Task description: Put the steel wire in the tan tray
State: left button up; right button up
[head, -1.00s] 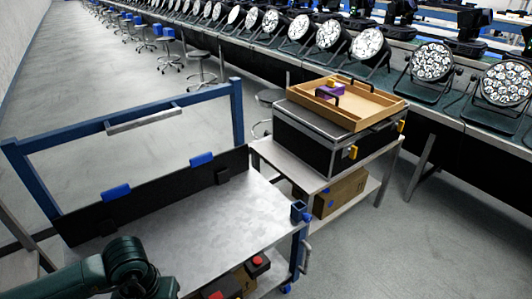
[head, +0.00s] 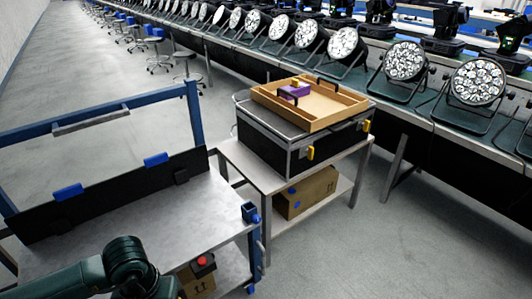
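The tan tray (head: 328,101) lies on top of a black flight case with metal edges (head: 266,147), right of the middle in the head view. It has dark handles. A purple block (head: 295,90) with a small yellow part sits in its far left corner. I cannot make out any steel wire in this view. My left arm enters at the bottom left as dark green links, over the front of the metal workbench. Its gripper is not in view. My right arm and gripper are not in view.
The metal workbench (head: 150,220) with a blue frame stands at left, its top bare. The case rests on a small table (head: 232,154) with a cardboard box (head: 308,191) on its lower shelf. Stage lights (head: 403,62) line a long bench behind. Floor is clear at right.

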aim_at(329, 113)
jog(key=l, duration=0.45)
jog(key=i+l, duration=0.1)
jog(key=l, duration=0.4)
jog(key=i+l, duration=0.15)
jog(key=l, duration=0.15)
jog(key=i+l, duration=0.1)
jog(key=l, duration=0.2)
jog(key=i+l, duration=0.15)
jog(key=l, duration=0.15)
jog(key=i+l, duration=0.6)
jog(key=l, duration=0.25)
